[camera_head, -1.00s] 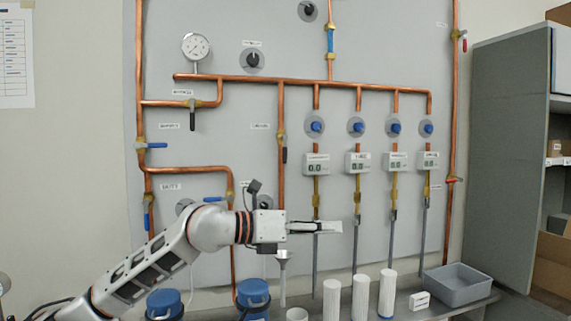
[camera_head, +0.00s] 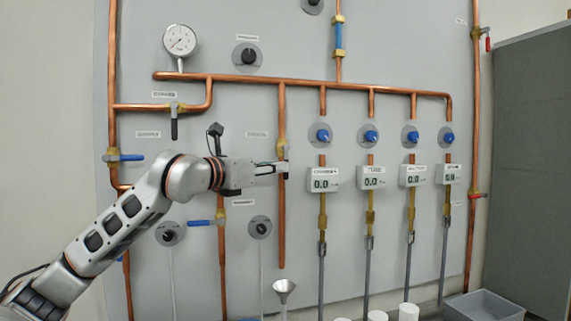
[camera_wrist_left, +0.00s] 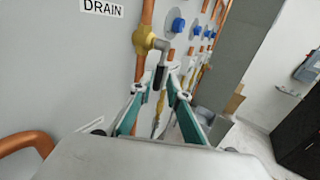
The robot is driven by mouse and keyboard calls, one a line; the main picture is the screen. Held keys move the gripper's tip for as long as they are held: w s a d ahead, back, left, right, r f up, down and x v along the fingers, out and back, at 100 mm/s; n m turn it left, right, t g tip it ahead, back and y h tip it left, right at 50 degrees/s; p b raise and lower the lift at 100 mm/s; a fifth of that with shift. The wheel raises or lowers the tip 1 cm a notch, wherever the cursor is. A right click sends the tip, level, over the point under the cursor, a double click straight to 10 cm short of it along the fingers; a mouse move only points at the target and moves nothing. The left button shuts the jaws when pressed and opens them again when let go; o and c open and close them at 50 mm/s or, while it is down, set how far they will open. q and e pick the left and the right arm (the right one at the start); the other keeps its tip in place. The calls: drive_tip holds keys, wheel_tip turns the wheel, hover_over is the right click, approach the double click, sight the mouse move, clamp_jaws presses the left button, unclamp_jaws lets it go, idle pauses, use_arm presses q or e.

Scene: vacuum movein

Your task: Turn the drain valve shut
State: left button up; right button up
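The drain valve (camera_head: 282,148) is a brass valve on a vertical copper pipe in the middle of the wall panel. In the left wrist view its brass body (camera_wrist_left: 147,40) sits beside a DRAIN label (camera_wrist_left: 102,8). Its black lever (camera_wrist_left: 161,72) hangs down, along the pipe; in the head view the gripper mostly hides it. My left gripper (camera_head: 284,168) is at the lever, just below the valve body. In the left wrist view the gripper (camera_wrist_left: 161,95) is open, with a finger on each side of the lever's lower end. Contact cannot be told. My right gripper is not in view.
A horizontal copper manifold (camera_head: 255,80) runs above the gripper. Blue knobs (camera_head: 323,135) and digital meters (camera_head: 324,180) stand to the right. A funnel (camera_head: 284,288) is below. A blue-handled valve (camera_head: 206,222) sits below my arm.

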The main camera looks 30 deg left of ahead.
use_arm(q)
drive_tip(key=w, duration=0.3)
drive_tip(key=w+p, duration=0.1)
drive_tip(key=shift+w+d, duration=0.25)
drive_tip(key=shift+w, duration=0.15)
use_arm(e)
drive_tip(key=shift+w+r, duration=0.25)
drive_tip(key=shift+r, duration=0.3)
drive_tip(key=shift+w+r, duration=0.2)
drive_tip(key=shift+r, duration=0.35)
use_arm(q)
clamp_jaws()
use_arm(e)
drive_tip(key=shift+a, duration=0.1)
